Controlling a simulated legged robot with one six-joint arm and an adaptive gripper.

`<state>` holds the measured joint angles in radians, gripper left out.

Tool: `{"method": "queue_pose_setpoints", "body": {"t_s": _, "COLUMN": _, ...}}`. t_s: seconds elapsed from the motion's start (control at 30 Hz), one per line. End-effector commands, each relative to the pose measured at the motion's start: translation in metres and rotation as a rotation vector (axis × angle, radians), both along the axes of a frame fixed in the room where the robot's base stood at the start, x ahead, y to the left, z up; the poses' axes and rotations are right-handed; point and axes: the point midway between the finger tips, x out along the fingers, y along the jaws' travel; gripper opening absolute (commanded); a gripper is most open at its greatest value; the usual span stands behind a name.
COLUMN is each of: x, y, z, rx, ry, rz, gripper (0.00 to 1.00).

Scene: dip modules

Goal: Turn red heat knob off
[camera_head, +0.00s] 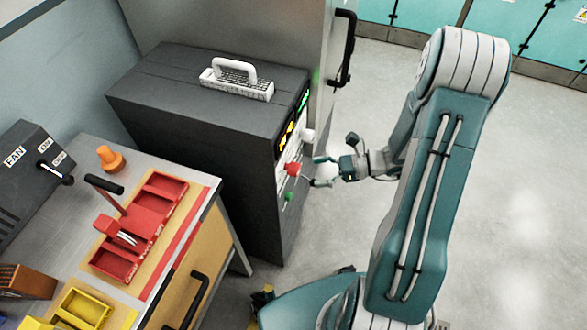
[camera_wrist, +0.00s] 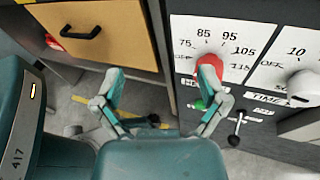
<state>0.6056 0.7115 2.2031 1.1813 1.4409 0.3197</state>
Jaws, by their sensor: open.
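The red heat knob (camera_head: 293,168) is on the front panel of a dark grey cabinet (camera_head: 190,110). In the wrist view the red knob (camera_wrist: 210,69) sits below a dial marked 75, 85, 95, 105, 115 and OFF. Its exact pointer direction is hard to tell. My gripper (camera_head: 322,171) is open in front of the panel. The knob is not between the fingers.
A white knob (camera_wrist: 304,84) with its own dial is right of the red one. A green knob (camera_wrist: 199,104) and a black-balled lever (camera_wrist: 236,128) are below. A bench with a red tray (camera_head: 118,262) stands left. Open floor (camera_head: 480,220) lies right.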

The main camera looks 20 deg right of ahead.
Motion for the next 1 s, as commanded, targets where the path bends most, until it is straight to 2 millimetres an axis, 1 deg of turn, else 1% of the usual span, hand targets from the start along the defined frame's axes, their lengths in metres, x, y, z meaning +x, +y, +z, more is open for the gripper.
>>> {"method": "queue_pose_setpoints", "body": {"t_s": 0.03, "x": 0.003, "y": -0.008, "z": -0.014, "rx": 0.058, "ry": 0.042, "rz": -0.065, "gripper": 0.92}}
{"method": "queue_pose_setpoints", "body": {"t_s": 0.2, "x": 0.010, "y": -0.032, "z": -0.054, "rx": 0.225, "ry": 0.148, "rz": -0.267, "gripper": 0.92}}
{"method": "queue_pose_setpoints", "body": {"t_s": 0.33, "x": 0.011, "y": -0.045, "z": -0.074, "rx": 0.305, "ry": 0.195, "rz": -0.370, "gripper": 0.92}}
{"method": "queue_pose_setpoints", "body": {"t_s": 0.47, "x": 0.013, "y": -0.049, "z": -0.081, "rx": 0.334, "ry": 0.210, "rz": -0.407, "gripper": 0.92}}
{"method": "queue_pose_setpoints", "body": {"t_s": 0.57, "x": 0.017, "y": -0.044, "z": -0.081, "rx": 0.335, "ry": 0.211, "rz": -0.408, "gripper": 0.92}}
{"method": "queue_pose_setpoints", "body": {"t_s": 0.67, "x": 0.025, "y": -0.032, "z": -0.081, "rx": 0.334, "ry": 0.212, "rz": -0.403, "gripper": 0.92}}
{"method": "queue_pose_setpoints", "body": {"t_s": 1.0, "x": 0.059, "y": 0.017, "z": -0.081, "rx": 0.333, "ry": 0.210, "rz": -0.401, "gripper": 0.92}}
